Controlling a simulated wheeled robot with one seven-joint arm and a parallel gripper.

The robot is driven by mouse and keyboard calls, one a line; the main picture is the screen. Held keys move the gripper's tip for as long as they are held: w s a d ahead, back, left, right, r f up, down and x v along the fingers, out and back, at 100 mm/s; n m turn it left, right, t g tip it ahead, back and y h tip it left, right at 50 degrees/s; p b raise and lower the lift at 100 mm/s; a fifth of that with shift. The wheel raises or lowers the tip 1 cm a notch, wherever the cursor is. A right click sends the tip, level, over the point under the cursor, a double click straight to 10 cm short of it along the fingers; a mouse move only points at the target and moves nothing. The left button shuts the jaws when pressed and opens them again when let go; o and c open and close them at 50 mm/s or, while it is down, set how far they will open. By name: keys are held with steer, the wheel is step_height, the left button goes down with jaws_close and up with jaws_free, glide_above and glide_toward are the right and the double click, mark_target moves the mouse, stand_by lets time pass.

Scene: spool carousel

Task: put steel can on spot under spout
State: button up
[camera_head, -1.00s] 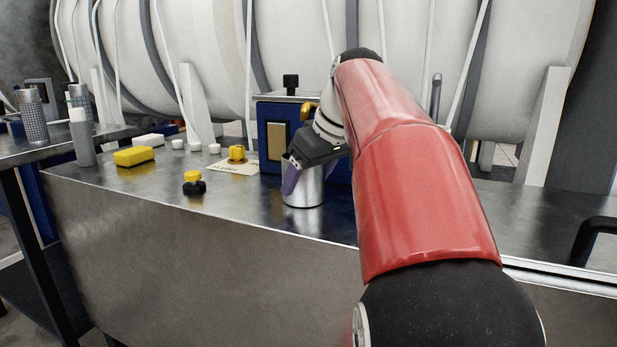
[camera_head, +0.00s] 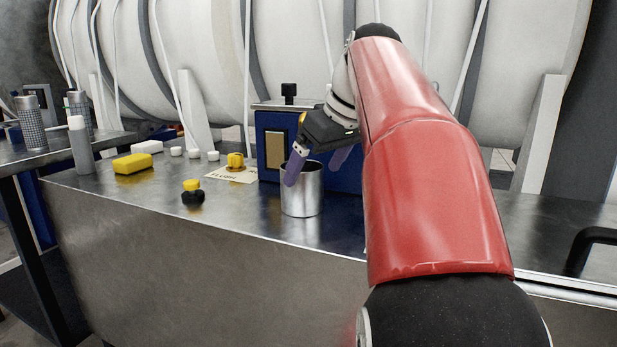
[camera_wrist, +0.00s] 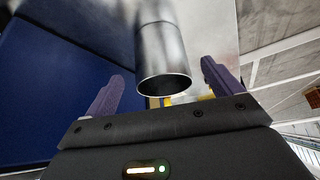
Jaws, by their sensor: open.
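The steel can (camera_head: 303,198) stands upright on the metal bench, in front of the blue box (camera_head: 274,130), with its open top showing. My gripper (camera_head: 314,176) is open, its purple fingers spread. In the head view one finger overlaps the can's rim and the other is behind and to the right. In the wrist view the can (camera_wrist: 163,50) appears between the two spread fingers, with gaps on both sides and no visible contact. A gold part (camera_head: 303,117) on the box is mostly hidden by my gripper. I cannot make out the spout or the spot under it.
A paper card (camera_head: 222,175) with a yellow knob (camera_head: 236,161) lies left of the can. A yellow-and-black knob (camera_head: 193,192), a yellow sponge (camera_head: 133,163), a white block (camera_head: 147,147) and small white caps stand further left. Large white tanks (camera_head: 215,60) rise behind the bench.

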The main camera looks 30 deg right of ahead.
steer(key=a+p+v, duration=0.1)
steer(key=v, duration=0.5)
steer(key=shift+s+d+r, duration=0.2)
steer(key=shift+d+r, duration=0.15)
steer(key=shift+d, duration=0.2)
steer(key=shift+s, duration=0.1)
